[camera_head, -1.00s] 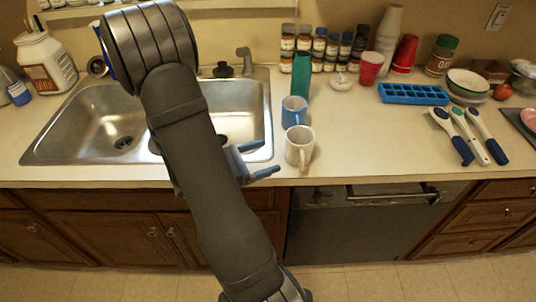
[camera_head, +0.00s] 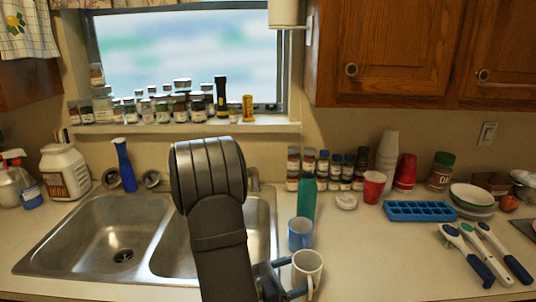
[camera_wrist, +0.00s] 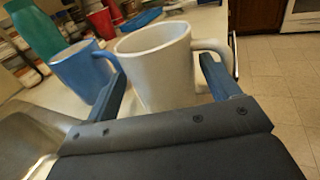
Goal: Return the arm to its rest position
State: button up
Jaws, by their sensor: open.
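My gripper (camera_head: 298,276) is open at the counter's front, close against the left side of the white mug (camera_head: 309,267) in the head view. In the wrist view the white mug (camera_wrist: 155,68) stands upright just ahead of the jaws, between the lines of the two blue fingers (camera_wrist: 163,92). Whether a finger touches it I cannot tell. The blue mug (camera_head: 299,234) stands behind the white one, and also shows left of it in the wrist view (camera_wrist: 84,70). My arm hides part of the right sink basin.
A green bottle (camera_head: 307,199) stands behind the mugs. The double sink (camera_head: 75,240) is at left. Spice jars, a red cup (camera_head: 373,187), a blue ice tray (camera_head: 420,211) and several brushes (camera_head: 470,255) are at right. Counter between mugs and brushes is clear.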

aim_at(317, 266)
jog(key=x, duration=0.4)
jog(key=shift+d+f, duration=0.1)
